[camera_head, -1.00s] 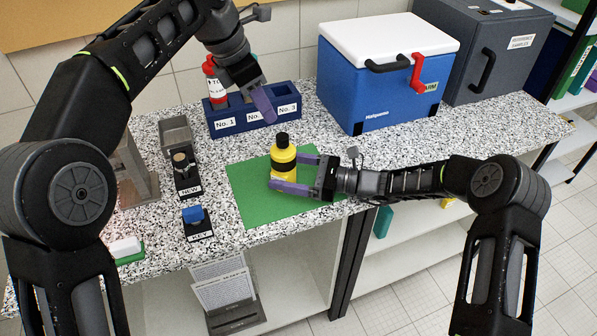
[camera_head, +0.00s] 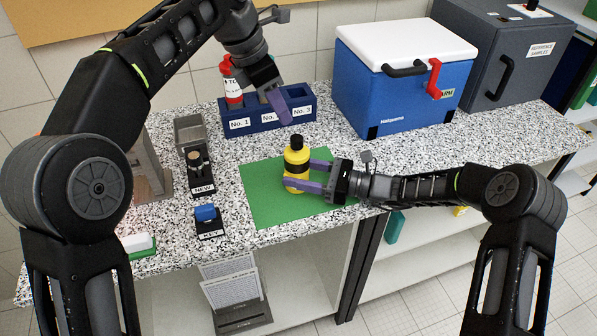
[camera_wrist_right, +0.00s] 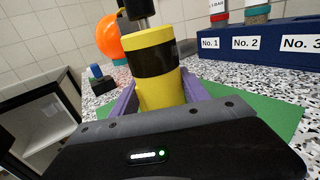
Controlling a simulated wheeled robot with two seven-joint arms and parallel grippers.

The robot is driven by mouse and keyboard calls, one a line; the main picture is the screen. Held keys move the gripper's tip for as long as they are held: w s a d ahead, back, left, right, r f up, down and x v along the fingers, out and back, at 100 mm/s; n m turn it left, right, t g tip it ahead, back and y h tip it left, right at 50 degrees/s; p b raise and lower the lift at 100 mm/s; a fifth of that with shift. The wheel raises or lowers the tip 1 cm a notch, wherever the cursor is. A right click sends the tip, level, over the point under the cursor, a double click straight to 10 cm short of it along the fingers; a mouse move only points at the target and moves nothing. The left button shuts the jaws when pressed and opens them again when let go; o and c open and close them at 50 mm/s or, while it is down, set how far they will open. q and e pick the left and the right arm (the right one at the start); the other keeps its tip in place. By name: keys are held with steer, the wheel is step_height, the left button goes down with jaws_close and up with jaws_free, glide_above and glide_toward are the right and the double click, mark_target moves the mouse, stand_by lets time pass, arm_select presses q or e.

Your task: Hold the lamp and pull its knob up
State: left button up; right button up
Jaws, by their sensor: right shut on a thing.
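The lamp (camera_head: 296,172) is a yellow cylinder with a black band and a black knob (camera_head: 297,142) on top. It stands upright over the green mat in the head view. My right gripper (camera_head: 307,175) is shut around its body from the right. In the right wrist view the lamp (camera_wrist_right: 160,92) sits between the purple fingers, and the knob's top is cut off by the frame. My left gripper (camera_head: 281,108) hangs over the blue rack, behind the lamp and apart from it. Only one of its fingers shows clearly, so its opening is unclear.
The blue rack (camera_head: 240,124) holds a red-capped bottle (camera_head: 232,88). The green mat (camera_head: 268,207) has free room around the lamp. A NEW stand (camera_head: 192,140) and a blue-topped KEY block (camera_head: 206,222) stand left. A blue cooler (camera_head: 400,100) and a grey cabinet (camera_head: 535,75) stand right.

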jaws_close()
arm_select(q)
steer(key=shift+o, duration=1.3)
steer(key=shift+w+f, duration=0.15)
steer(key=shift+f, duration=0.15)
steer(key=m+h, duration=0.3)
steer(key=h, duration=0.6)
glide_toward(286, 167)
steer(key=x, duration=0.5)
steer(key=shift+d, duration=0.2)
steer(key=r+t+h, duration=0.1)
steer(key=a+r+n+t+h, duration=0.1)
steer(key=r+h, duration=0.1)
steer(key=a+r+n+t+h, duration=0.1)
steer(key=shift+s+a+r+t+h, duration=0.1)
steer(key=shift+s+r+t+h, duration=0.2)
steer(key=shift+s+t, duration=0.1)
